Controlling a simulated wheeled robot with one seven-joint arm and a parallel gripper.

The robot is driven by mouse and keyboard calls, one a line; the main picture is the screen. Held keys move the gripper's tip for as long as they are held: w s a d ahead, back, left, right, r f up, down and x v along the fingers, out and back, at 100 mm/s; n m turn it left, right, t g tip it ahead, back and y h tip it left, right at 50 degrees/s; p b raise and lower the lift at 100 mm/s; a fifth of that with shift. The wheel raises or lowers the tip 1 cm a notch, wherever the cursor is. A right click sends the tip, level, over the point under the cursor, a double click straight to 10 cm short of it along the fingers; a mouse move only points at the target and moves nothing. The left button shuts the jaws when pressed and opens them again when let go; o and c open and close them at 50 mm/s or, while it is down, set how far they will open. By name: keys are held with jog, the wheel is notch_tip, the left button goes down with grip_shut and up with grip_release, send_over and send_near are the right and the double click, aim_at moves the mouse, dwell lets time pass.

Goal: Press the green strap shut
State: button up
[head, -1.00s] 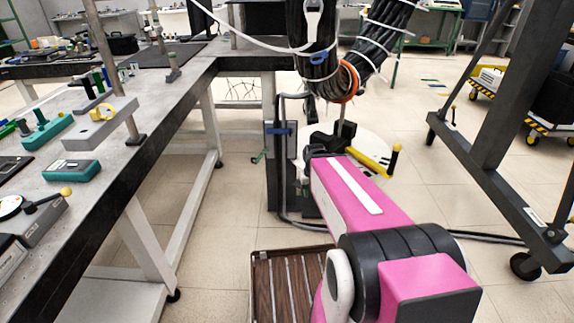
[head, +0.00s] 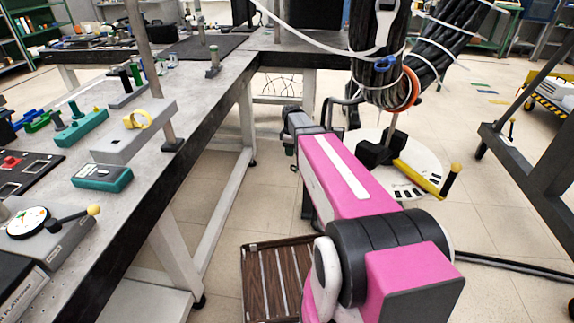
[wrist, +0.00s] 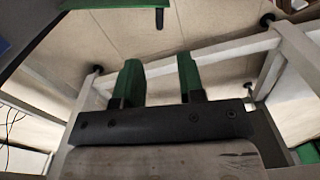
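I cannot make out a green strap for certain in either current view. A thick black cable bundle (head: 382,75) hangs at the upper right of the head view, with white ties, a blue tie (head: 384,63) and an orange band (head: 408,90) around it. My gripper shows in the wrist view (wrist: 160,78) as two green fingers held apart, with nothing between them. They are over floor and white table-frame bars. In the head view my pink arm extends away toward the table's side, left of the bundle; its fingertips are not clear there.
A long grey workbench (head: 190,90) fills the left, bearing a teal meter (head: 102,177), a grey block with a yellow ring (head: 138,120) and a dial box (head: 35,225). A dark frame (head: 535,140) is at right.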

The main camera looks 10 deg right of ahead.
notch_tip(320, 180, down, 9)
dwell(0.4)
grip_shut()
